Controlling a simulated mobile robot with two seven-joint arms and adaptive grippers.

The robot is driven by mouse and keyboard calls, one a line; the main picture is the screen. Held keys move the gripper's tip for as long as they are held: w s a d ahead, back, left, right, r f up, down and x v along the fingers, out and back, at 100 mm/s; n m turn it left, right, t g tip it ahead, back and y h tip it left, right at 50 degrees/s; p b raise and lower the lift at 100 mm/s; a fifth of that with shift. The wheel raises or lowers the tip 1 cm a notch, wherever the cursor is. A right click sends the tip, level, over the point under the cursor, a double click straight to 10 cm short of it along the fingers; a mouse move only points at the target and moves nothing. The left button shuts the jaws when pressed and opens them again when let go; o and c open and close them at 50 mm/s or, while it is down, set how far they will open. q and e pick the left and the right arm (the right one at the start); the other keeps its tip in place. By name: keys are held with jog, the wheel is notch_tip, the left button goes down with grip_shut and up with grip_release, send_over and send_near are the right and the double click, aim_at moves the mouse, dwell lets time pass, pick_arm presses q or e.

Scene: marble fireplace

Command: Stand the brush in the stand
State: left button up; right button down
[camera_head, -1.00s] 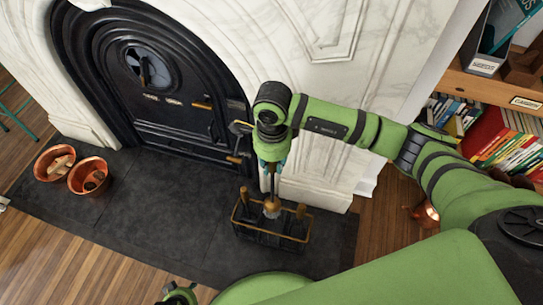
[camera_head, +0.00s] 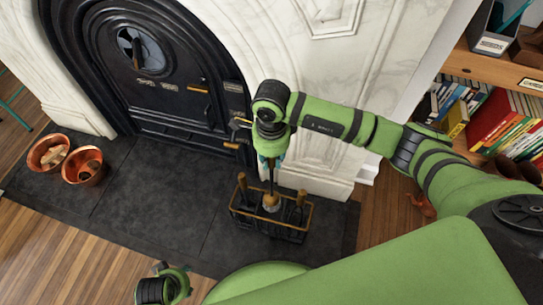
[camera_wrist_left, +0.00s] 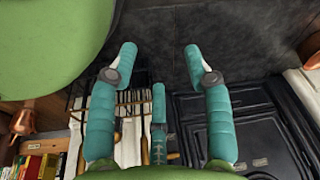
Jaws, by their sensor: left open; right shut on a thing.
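The stand (camera_head: 266,226) is a black wire basket with a brass-coloured rim on the dark hearth, in the middle of the head view. My right gripper (camera_head: 270,164) is above it, shut on the brush (camera_head: 271,202), whose dark shaft hangs nearly upright. The brush's brownish lower part is at the middle of the stand; how deep its end sits is hidden. My left gripper (camera_head: 170,287) is open and empty, low in the head view, away from the stand. Its teal fingers (camera_wrist_left: 160,52) are spread in the left wrist view, where the stand (camera_wrist_left: 110,98) partly shows behind them.
Wooden-handled tools stand at the left (camera_head: 242,187) and right (camera_head: 300,199) of the stand. The black fireplace door (camera_head: 170,95) and marble surround (camera_head: 320,110) are behind. Two copper pots (camera_head: 48,153) (camera_head: 84,166) sit at the left. The hearth (camera_head: 165,205) between is clear.

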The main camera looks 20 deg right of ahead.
jog(key=shift+f+b, duration=0.65)
jog(key=shift+f, duration=0.15)
jog(key=shift+f+b, duration=0.5)
jog(key=shift+f, duration=0.1)
pick_arm(q)
jog(key=shift+w+r+b, duration=0.5)
jog(key=shift+r+b, duration=0.5)
jog(key=shift+r, duration=4.4)
jog(key=shift+w+d+r+m+t+h+b, duration=0.6)
jog(key=shift+w+d+r+t+h+b, duration=1.85)
jog(key=shift+w+r+t, duration=3.75)
jog(key=d+r+m+t+h+b, duration=0.1)
jog(key=d+r+t, duration=0.1)
jog(key=r, duration=0.6)
jog(key=s+d+r+m+t+h, duration=0.1)
jog(key=d+r+t+h, duration=0.1)
jog(key=r+t, duration=0.3)
jog(key=shift+s+d+r+b, duration=0.3)
jog(key=shift+d+r, duration=0.45)
jog(key=shift+r, duration=1.15)
pick_arm(e)
jog(key=shift+f, duration=5.15)
